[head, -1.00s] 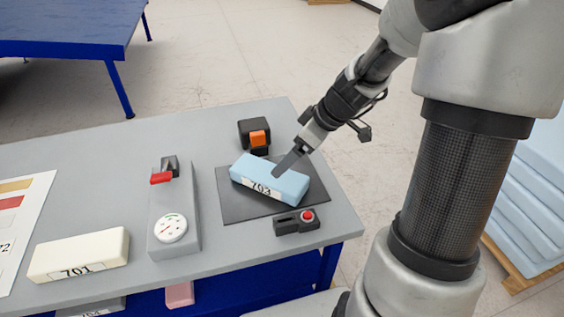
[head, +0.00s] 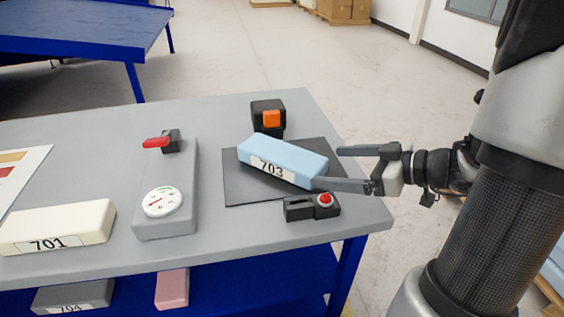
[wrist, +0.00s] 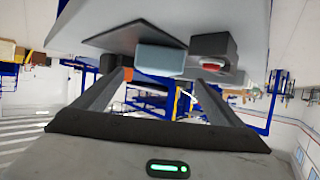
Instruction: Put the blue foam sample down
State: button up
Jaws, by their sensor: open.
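The blue foam sample (head: 283,158), labelled 703, lies flat and at an angle on the dark mat (head: 242,190) on the grey table. My gripper (head: 341,168) is open and empty, with its fingers pointing left toward the right end of the sample. The near finger's tip looks close to that end in the head view; I cannot tell whether it touches. In the wrist view the sample (wrist: 160,60) shows end-on beyond the two spread fingers (wrist: 160,90), with nothing between them.
A black box with an orange button (head: 270,117) stands behind the mat. A small black device with a red button (head: 312,206) stands in front. A gauge unit with a red lever (head: 165,203) and a cream block 701 (head: 58,228) are left. A lower shelf holds grey and pink blocks.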

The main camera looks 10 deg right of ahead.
aim_at(296, 164)
jog(key=x, duration=1.1)
jog(key=shift+w+a+f, duration=0.1)
jog(key=shift+w, duration=0.25)
jog(key=c, duration=1.2)
